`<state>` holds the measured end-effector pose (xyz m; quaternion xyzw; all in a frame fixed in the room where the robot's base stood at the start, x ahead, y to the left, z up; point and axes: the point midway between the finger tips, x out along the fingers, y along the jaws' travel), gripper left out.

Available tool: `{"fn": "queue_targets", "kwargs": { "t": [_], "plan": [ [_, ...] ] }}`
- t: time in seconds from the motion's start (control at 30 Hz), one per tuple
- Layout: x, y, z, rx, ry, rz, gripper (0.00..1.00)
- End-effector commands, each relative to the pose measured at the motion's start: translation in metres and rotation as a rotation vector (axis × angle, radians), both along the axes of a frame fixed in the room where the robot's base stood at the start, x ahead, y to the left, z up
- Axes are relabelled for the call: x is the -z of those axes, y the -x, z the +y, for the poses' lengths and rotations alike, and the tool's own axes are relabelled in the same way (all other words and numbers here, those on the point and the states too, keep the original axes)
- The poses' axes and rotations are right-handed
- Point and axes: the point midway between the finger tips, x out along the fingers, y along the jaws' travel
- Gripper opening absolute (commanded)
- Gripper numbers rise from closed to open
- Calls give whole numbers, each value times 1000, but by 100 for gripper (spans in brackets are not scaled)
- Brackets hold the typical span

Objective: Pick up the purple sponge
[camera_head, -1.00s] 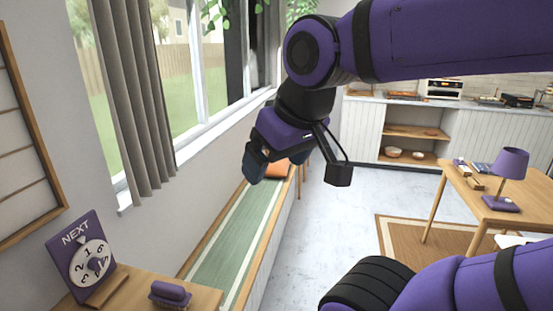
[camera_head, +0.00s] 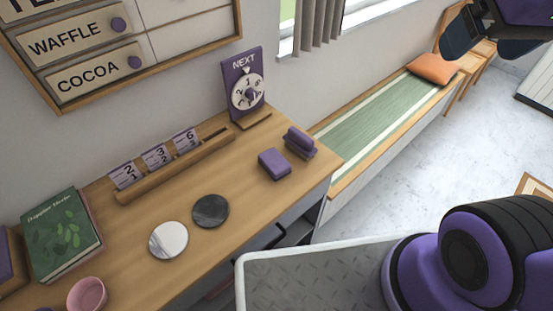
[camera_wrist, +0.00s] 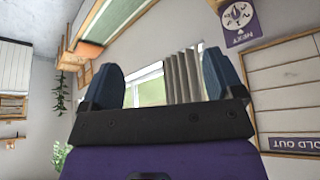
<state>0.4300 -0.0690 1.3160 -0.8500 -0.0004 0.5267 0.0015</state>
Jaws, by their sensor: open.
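Two small purple things lie near the right end of the wooden counter (camera_head: 150,205). One is a plain, flat block (camera_head: 274,164) that looks like the purple sponge. Just behind and right of it is a rounded purple piece on a darker base (camera_head: 300,142); I cannot tell surely which is the sponge. My gripper (camera_wrist: 163,82) is open and empty in the wrist view, its two dark blue fingers wide apart. In the head view only part of it shows at the top right, high up and far from the counter. Neither purple thing shows clearly in the wrist view.
On the counter are a purple NEXT dial sign (camera_head: 243,88), a wooden number-card rack (camera_head: 175,166), a dark disc (camera_head: 210,211), a light disc (camera_head: 168,240), a green book (camera_head: 62,235) and a pink cup (camera_head: 87,294). A bench with an orange cushion (camera_head: 432,69) lies beyond.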

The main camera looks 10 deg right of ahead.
Motion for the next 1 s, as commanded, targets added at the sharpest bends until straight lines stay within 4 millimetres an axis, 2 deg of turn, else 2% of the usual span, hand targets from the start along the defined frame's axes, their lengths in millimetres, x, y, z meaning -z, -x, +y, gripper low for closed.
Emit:
{"fn": "queue_targets", "kwargs": {
  "t": [0.43,0.47,0.57,0.67,0.77,1.0],
  "plan": [
    [0,0,0,0,0,0,86],
    [0,0,0,0,0,0,91],
    [1,-3,1,-3,0,5,92],
    [3,-13,4,-17,2,20,92],
    [9,-31,12,-43,7,47,92],
    [37,-85,40,-118,20,124,92]
  ]
}}
